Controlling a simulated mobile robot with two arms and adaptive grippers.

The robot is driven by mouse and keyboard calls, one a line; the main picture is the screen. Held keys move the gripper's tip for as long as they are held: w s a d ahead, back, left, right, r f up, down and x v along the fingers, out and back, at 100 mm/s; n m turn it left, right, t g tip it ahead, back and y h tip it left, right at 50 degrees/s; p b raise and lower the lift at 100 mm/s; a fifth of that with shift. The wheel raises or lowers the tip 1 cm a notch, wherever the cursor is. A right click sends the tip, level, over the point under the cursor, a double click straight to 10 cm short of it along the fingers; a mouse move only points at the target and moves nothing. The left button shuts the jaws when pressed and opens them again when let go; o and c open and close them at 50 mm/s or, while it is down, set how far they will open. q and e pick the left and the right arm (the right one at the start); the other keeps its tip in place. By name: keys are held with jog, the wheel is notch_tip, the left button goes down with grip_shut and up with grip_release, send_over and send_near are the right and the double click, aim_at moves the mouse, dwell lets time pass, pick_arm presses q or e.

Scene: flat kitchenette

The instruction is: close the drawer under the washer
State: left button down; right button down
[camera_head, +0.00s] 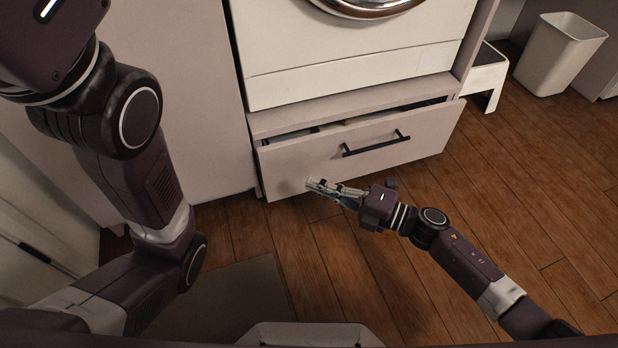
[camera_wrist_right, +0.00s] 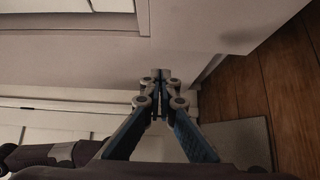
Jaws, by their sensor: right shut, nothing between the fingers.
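The drawer (camera_head: 300,163) under the washer (camera_head: 355,50) stands partly open, with a dark gap along its top edge. Its front is pale with a dark bar handle (camera_head: 375,144). My right gripper (camera_head: 311,183) is shut and empty, at the lower left part of the drawer front, left of and below the handle. I cannot tell for sure whether its tips touch the front. In the right wrist view the closed fingers (camera_wrist_right: 160,75) point at a pale panel. My left arm comes in at the left, and its gripper is out of the picture.
A pale cabinet panel (camera_head: 185,120) stands left of the washer. A white step stool (camera_head: 488,78) and a white bin (camera_head: 560,55) stand at the right. A mat (camera_head: 240,300) lies on the wooden floor, which is clear at the right (camera_head: 510,190).

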aim_at(269, 155)
jog(key=shift+w+a+b, duration=1.5)
jog(key=shift+w+a, duration=0.25)
jog(key=shift+a, duration=0.3)
jog(key=shift+w+a+b, duration=1.45)
jog(key=shift+w+a, duration=0.25)
jog(key=shift+a, duration=0.3)
jog(key=shift+r, duration=0.1)
